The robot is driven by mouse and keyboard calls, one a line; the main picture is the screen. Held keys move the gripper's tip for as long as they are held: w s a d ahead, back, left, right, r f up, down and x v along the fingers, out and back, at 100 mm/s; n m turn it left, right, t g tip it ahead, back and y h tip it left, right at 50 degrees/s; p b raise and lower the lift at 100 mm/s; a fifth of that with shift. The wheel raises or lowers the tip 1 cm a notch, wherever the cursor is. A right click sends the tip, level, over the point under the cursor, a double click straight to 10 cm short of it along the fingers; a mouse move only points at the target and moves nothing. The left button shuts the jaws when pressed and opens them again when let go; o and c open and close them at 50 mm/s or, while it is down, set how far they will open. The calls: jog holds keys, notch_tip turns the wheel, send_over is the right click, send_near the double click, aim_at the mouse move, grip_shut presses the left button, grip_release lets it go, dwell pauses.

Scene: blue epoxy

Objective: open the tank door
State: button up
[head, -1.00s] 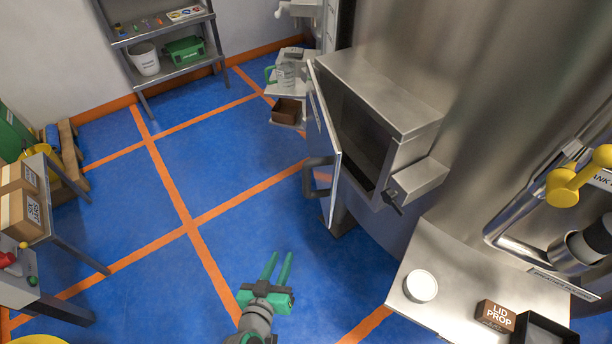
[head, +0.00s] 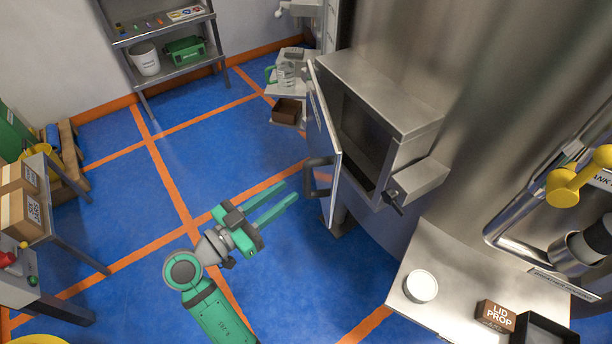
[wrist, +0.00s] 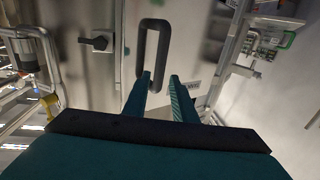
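The tank door (head: 325,135) is a light metal panel on a steel box on the tank. It stands ajar, swung out to the left, and the dark opening (head: 364,140) shows behind it. A dark, loop-shaped handle (head: 317,177) sits on its outer face. My gripper (head: 289,191) is open and empty, its two green fingers pointing at the handle from the left, a short gap away. In the wrist view the handle (wrist: 143,50) is upright just beyond the fingertips (wrist: 160,78), more toward the left finger. The fingers do not appear closed around it.
A black latch (head: 393,200) juts from a small box right of the opening. A steel shelf (head: 450,270) with a white tub (head: 420,287) and a lid prop box (head: 495,315) stands at lower right. The blue floor left of the door is clear.

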aim_at(304, 180)
jog(key=shift+x, duration=4.2)
jog(key=shift+a, duration=0.1)
jog(key=shift+c, duration=0.4)
grip_shut()
